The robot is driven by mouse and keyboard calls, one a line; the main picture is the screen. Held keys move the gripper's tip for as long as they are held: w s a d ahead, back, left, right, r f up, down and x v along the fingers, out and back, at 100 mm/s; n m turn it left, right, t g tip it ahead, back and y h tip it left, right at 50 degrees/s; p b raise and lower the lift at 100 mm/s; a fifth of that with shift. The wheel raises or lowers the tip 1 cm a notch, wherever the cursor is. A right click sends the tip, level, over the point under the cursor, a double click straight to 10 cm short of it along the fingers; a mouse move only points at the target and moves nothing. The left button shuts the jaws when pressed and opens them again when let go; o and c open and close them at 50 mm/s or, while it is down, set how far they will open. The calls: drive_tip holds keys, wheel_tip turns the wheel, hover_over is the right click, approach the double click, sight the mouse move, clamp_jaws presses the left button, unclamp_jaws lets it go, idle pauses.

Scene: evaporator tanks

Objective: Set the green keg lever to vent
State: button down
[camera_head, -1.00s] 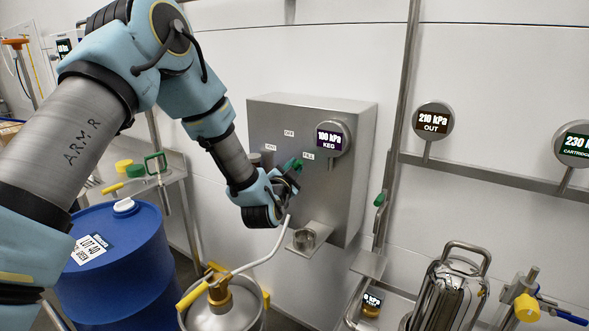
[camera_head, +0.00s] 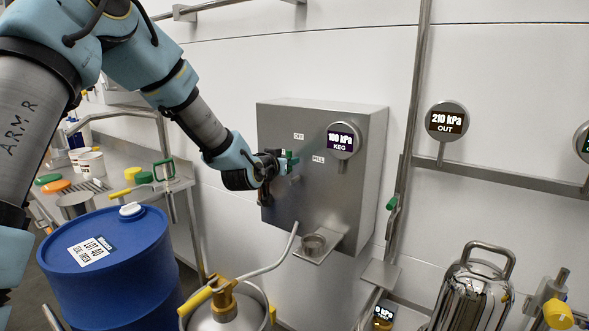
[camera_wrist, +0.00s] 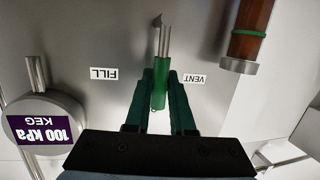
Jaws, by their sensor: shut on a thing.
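The green keg lever (camera_head: 289,155) sits on the front of a steel wall box (camera_head: 362,130), left of the round gauge (camera_head: 343,141) reading 100 kPa KEG. My gripper (camera_head: 283,163) is shut on its green handle, which also shows between the fingers in the wrist view (camera_wrist: 159,90). That view is upside down. In it the handle stands between the FILL label (camera_wrist: 104,73) and the VENT label (camera_wrist: 194,78), and its thin metal stem runs up the picture. In the head view the FILL label (camera_head: 318,159) shows; the VENT label is hidden by my gripper.
A steel keg (camera_head: 228,312) with a yellow-handled valve and a pipe stands beneath my gripper. A blue drum (camera_head: 105,262) is at left. A brown cylinder (camera_wrist: 250,28) is beside the VENT label.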

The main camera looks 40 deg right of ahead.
drive_tip(key=shift+w+a+f+n+g+p, duration=0.3)
drive_tip(key=shift+w+n+g, duration=0.35)
drive_tip(key=shift+n, duration=0.5)
drive_tip(key=shift+w+a+f+n+g+p, duration=0.1)
drive_tip(key=shift+w+f+n+g, duration=0.3)
drive_tip(key=shift+w+n, duration=0.55)
drive_tip(key=shift+w+a+f+n+g+p, duration=0.15)
drive_tip(key=shift+w+f+n+g, duration=0.35)
drive_tip(key=shift+n, duration=0.8)
drive_tip(key=shift+w+r, duration=0.1)
drive_tip(key=shift+r, duration=0.05)
drive_tip(key=c, duration=0.8)
unclamp_jaws()
drive_tip(key=shift+o, duration=0.2)
drive_tip(key=b+v, duration=0.2)
drive_tip(key=v, duration=0.9)
